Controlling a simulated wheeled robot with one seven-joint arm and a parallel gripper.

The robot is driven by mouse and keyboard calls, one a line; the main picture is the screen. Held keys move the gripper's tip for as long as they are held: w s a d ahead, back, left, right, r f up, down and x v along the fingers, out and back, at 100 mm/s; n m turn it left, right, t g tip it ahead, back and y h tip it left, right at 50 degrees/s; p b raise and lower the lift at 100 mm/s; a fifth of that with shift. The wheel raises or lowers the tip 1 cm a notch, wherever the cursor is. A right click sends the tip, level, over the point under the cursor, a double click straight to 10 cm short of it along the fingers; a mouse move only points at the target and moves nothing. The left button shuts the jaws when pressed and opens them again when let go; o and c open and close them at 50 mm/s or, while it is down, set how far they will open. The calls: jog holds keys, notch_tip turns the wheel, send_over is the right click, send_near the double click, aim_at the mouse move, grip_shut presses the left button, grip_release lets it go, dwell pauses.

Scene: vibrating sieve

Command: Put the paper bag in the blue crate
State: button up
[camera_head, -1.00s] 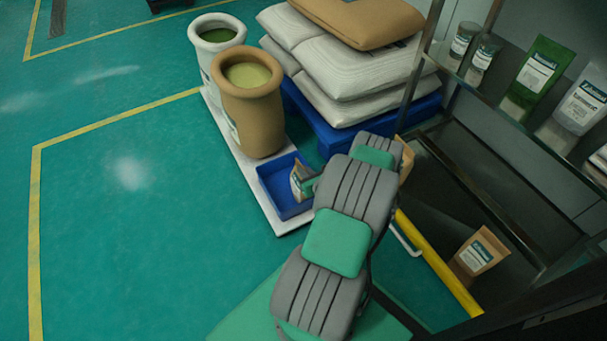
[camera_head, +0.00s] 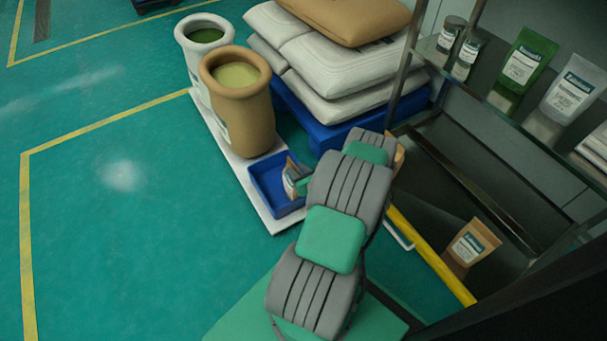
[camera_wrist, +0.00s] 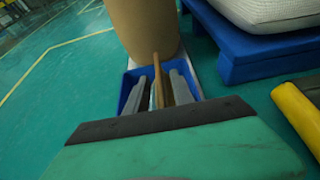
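A brown paper bag (camera_head: 290,180) with a white label stands upright in the blue crate (camera_head: 258,190), at its right side, in the head view. My gripper shows only in part there, behind my arm. In the wrist view my gripper (camera_wrist: 161,88) points down into the blue crate (camera_wrist: 127,88). Its two grey fingers stand apart on either side of the paper bag (camera_wrist: 157,85), whose thin brown edge faces the camera. Gaps show between the fingers and the bag's upper edge. Whether the bag's base touches the crate floor is hidden.
A tan barrel (camera_head: 243,115) and a white barrel (camera_head: 186,45) stand behind the crate on a white platform (camera_head: 262,213). A blue pallet (camera_head: 325,133) with sacks is beside them. A shelf with another paper bag (camera_head: 472,246) and a yellow bar (camera_head: 425,250) are right. The left floor is clear.

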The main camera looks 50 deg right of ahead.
jog(key=p+v, duration=0.3)
jog(key=v, duration=0.8)
jog(key=w+a+r+n+g+y, duration=0.35)
jog(key=w+a+r+n, duration=0.35)
jog(key=n, duration=0.4)
jog(key=w+a+r+n+g+y, duration=0.4)
jog(key=a+r+n, duration=0.3)
jog(key=a+n, duration=0.35)
jog(key=s+a+r+n+g+h, duration=0.2)
jog(key=a+r+n, duration=0.7)
jog(key=s+a+r+n+g+h, duration=0.1)
jog(key=s+a+r+n+h, duration=0.1)
jog(key=s+a+r+n, duration=0.6)
jog(key=s, duration=0.3)
jog(key=shift+r+n, duration=0.25)
jog(key=shift+n, duration=0.1)
jog(key=shift+s, duration=0.1)
